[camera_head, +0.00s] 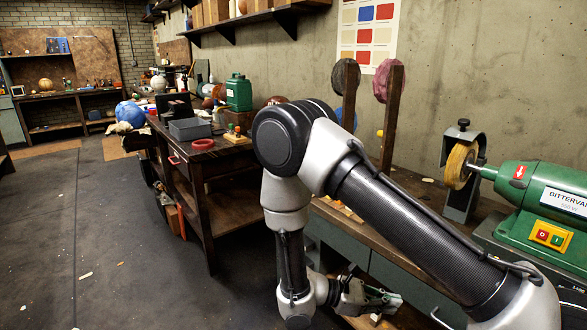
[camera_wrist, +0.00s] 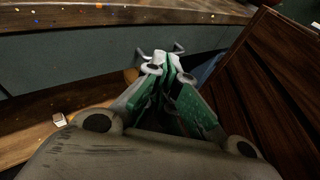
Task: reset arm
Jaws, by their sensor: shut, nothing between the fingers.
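My arm folds down in front of the bench in the head view. My gripper (camera_head: 380,300) hangs low at the lower middle, partly cut off by my arm's wrist link. In the wrist view my gripper (camera_wrist: 168,62) shows its green-padded fingers with the tips together and nothing between them. It points toward a grey panel (camera_wrist: 90,68) under a wooden bench top (camera_wrist: 110,12). No object is held.
A green grinding machine (camera_head: 535,205) stands on the right bench. A dark workbench (camera_head: 215,155) with a grey tray (camera_head: 190,128) and red ring (camera_head: 203,144) stands left of my arm. A slatted wooden piece (camera_wrist: 275,85) is close on the wrist view's right. Open floor (camera_head: 110,240) lies left.

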